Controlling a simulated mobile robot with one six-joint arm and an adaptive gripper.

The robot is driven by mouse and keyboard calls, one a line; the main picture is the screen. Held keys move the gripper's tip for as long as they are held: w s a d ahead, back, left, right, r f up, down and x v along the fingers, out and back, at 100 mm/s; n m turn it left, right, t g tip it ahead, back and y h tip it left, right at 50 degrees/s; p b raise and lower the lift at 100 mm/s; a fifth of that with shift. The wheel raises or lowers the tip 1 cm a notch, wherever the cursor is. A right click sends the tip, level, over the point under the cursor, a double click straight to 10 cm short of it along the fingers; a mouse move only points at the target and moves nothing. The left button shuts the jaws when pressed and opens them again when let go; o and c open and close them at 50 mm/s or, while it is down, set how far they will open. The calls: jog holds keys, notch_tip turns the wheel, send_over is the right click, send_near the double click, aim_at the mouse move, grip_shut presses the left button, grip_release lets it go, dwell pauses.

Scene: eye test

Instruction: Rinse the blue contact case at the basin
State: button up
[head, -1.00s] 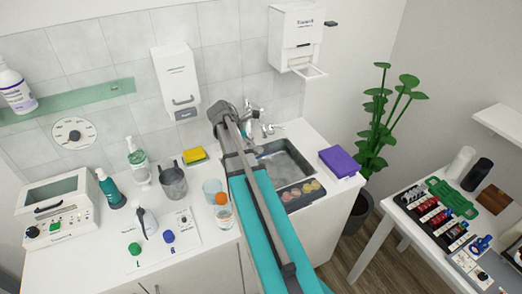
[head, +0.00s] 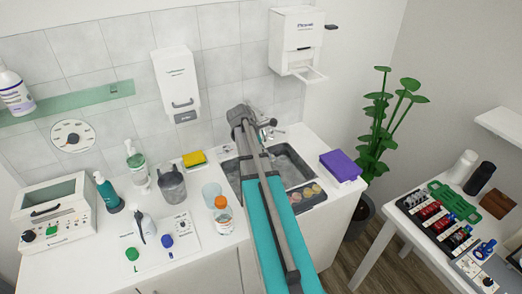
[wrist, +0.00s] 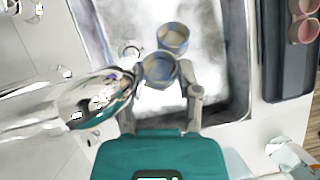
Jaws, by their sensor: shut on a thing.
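The blue contact case shows in the wrist view as two round open wells with blue rims (wrist: 159,70), the far one partly behind the near one. My gripper (wrist: 161,88) is shut on it at its near end and holds it over the basin (wrist: 222,50). The chrome faucet (wrist: 95,103) reaches in from the left, its spout end close beside the case and my left finger. In the head view my arm covers the gripper and case; part of the basin (head: 297,168) shows to the right of the arm, and the faucet (head: 265,128) is behind.
A tray of round pink and yellow items (head: 305,194) lies at the basin's front edge. A purple pack (head: 341,165) is right of the basin. An orange-capped bottle (head: 222,214) and a clear cup (head: 211,195) stand left of my arm.

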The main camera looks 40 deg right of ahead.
jog(key=shift+f, duration=0.15)
notch_tip(320, 180, down, 14)
jog(key=b, duration=1.4)
dwell(1.8)
jog(key=shift+r+p, duration=6.65)
jog(key=shift+r, duration=0.1)
